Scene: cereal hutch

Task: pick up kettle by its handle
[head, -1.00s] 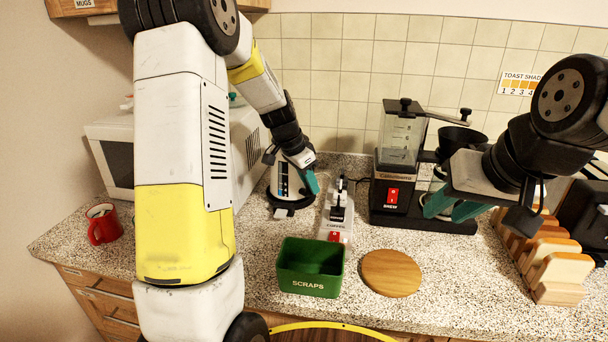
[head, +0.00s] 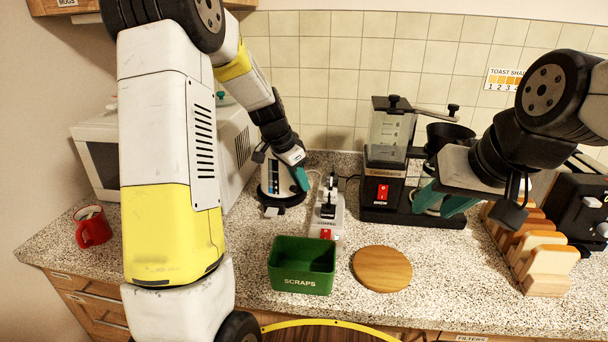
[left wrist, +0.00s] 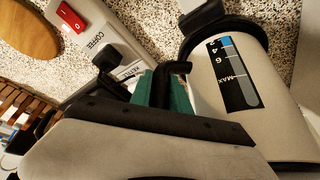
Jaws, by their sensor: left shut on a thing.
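The kettle (head: 268,178) is white with a black level strip and stands on its dark base at the back of the counter, beside the microwave. In the left wrist view the kettle (left wrist: 275,110) fills the right side, with its strip marked MAX. My left gripper (head: 301,178) is at the kettle's right side. Its teal fingers (left wrist: 165,90) are shut on the black kettle handle (left wrist: 181,67), mostly hidden between them. My right gripper (head: 440,202) is in front of the coffee machine, with its teal fingers apart and nothing seen between them.
A coffee switch box (head: 328,212) stands close right of the kettle. The coffee machine (head: 388,170) is further right. A green scraps bin (head: 302,282), a round wooden board (head: 382,269) and a toast rack (head: 540,262) stand nearer. A red mug (head: 93,231) is at left.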

